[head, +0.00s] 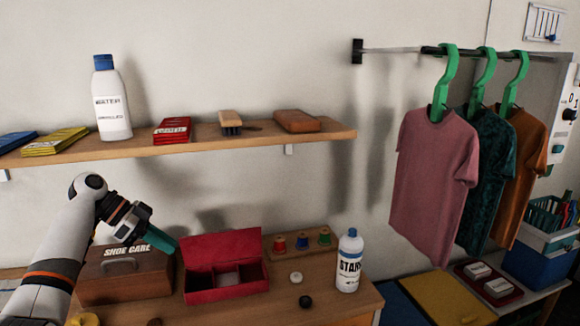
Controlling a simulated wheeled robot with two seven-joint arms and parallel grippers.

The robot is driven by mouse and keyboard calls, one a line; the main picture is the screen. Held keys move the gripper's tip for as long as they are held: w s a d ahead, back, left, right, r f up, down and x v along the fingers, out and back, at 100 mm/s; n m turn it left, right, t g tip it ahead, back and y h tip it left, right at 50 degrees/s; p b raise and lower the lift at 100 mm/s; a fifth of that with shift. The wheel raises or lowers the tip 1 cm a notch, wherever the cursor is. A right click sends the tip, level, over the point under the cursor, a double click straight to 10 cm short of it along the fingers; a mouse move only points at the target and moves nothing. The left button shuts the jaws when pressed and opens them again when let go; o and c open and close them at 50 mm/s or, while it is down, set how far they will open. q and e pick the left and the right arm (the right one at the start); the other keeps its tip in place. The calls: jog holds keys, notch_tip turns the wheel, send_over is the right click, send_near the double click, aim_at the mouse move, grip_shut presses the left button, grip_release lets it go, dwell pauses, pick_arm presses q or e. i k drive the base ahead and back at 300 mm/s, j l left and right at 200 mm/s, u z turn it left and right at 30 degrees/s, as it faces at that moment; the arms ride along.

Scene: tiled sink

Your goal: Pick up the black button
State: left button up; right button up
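The black button (305,301) is a small dark round disc. It lies on the wooden counter (335,310), right of the open red box (228,291) and in front of a white button (296,277). My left gripper (165,246) has teal fingers and is in front of the brown shoe care box (125,275), left of the red box. It is well to the left of the black button and higher in the picture, apart from it. I cannot tell whether its fingers are open or shut. My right gripper is not in view.
A white bottle (348,262) stands right of the buttons. A tray with colored spools (302,242) is behind them. A shelf (200,147) with a water bottle (112,100) hangs above. Shirts (430,180) hang at the right. The counter around the black button is clear.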

aim_at(306, 302)
jog(key=k, duration=1)
